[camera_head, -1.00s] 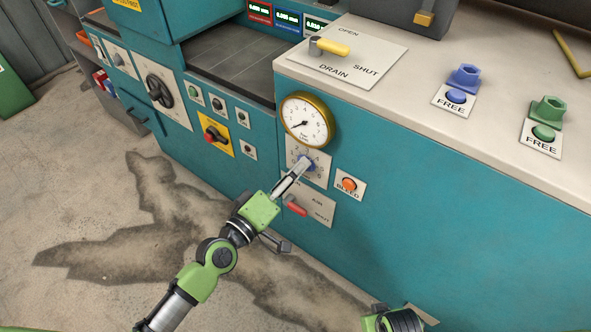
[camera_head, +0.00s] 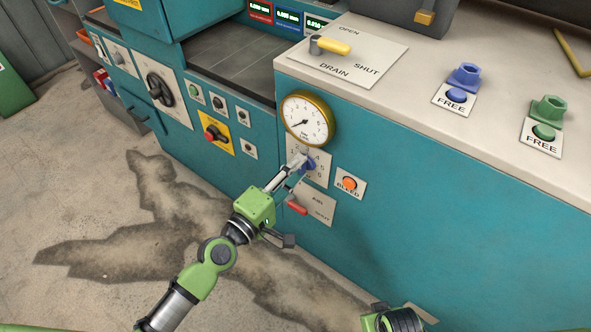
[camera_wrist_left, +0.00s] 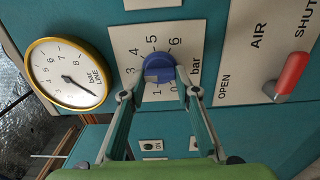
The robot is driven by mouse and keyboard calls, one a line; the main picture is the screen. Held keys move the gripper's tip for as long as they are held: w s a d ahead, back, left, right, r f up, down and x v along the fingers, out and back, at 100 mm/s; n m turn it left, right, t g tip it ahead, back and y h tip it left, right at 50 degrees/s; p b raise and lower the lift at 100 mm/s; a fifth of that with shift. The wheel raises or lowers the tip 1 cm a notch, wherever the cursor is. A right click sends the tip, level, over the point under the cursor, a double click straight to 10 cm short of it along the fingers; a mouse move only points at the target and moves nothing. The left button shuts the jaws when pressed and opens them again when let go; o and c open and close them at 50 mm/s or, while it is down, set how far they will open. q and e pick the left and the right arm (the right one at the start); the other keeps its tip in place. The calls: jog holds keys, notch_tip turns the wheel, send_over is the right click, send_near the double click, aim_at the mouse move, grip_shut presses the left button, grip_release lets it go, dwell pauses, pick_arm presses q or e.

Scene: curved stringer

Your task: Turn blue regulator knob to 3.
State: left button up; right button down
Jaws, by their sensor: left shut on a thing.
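The blue regulator knob (camera_head: 309,164) sits on a white numbered plate on the teal front panel, below the gauge. My left gripper (camera_head: 300,163) reaches it from the lower left and is shut on it. In the left wrist view the blue knob (camera_wrist_left: 159,67) lies between the two fingertips of my left gripper (camera_wrist_left: 159,82). The scale around it shows 0 to 6 and "bar". The knob's pointer mark is not clear. The brass-rimmed gauge (camera_head: 307,119) is just above; its needle points lower left.
A red air lever (camera_head: 296,208) is close below the knob, and an orange bleed button (camera_head: 348,184) is to its right. A yellow drain lever (camera_head: 331,46) stands on the top surface. The panel further right is clear.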

pick_arm(q)
jog(key=shift+a, duration=0.1)
jog(key=o, duration=1.1)
jog(key=v, duration=1.2)
